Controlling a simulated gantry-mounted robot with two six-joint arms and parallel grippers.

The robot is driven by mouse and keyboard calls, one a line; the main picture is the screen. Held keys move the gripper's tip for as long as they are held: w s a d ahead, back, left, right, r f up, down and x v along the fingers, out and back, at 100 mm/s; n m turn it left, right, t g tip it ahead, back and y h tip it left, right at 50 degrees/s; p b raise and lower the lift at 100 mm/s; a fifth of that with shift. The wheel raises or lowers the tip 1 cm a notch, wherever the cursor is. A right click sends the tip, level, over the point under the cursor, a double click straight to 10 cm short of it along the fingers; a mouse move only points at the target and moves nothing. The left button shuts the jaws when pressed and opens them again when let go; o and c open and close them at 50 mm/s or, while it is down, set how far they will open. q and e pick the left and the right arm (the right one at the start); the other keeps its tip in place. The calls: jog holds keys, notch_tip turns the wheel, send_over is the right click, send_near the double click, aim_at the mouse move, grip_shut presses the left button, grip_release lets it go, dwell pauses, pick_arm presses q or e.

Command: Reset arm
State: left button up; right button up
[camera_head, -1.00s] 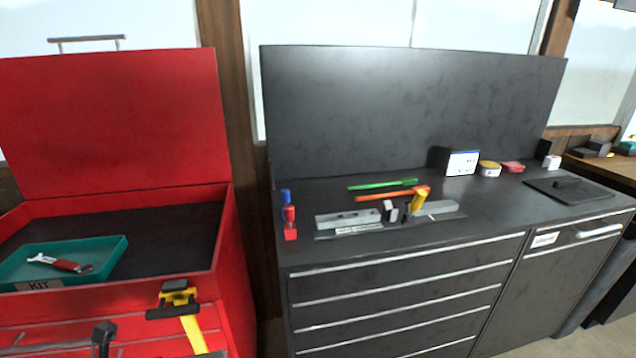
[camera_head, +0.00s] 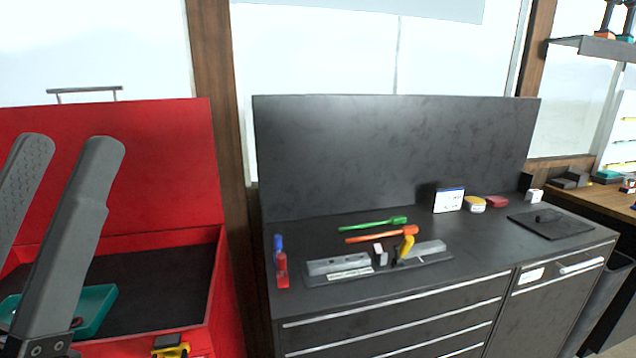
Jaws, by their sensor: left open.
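My left gripper (camera_head: 62,190) is in the left foreground, pointing up, with its two dark grey fingers spread apart and nothing between them. It stands in front of the open red tool chest (camera_head: 160,140) and covers part of its lid and of the teal tray (camera_head: 97,308) inside. My right gripper does not show.
A black cabinet (camera_head: 400,320) holds a green tool (camera_head: 372,224), an orange tool (camera_head: 375,236), a grey fixture (camera_head: 340,264), and blue and red items (camera_head: 281,270). Small boxes (camera_head: 449,199) and a black mat (camera_head: 555,228) are at right. A wooden post (camera_head: 212,60) rises between chest and cabinet.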

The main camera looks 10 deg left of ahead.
pick_arm(q)
notch_tip(320, 180, up, 37)
jog(key=w+p, duration=0.1)
jog(key=p, duration=3.7)
jog(key=shift+g, duration=0.3)
jog(key=shift+r, duration=0.1)
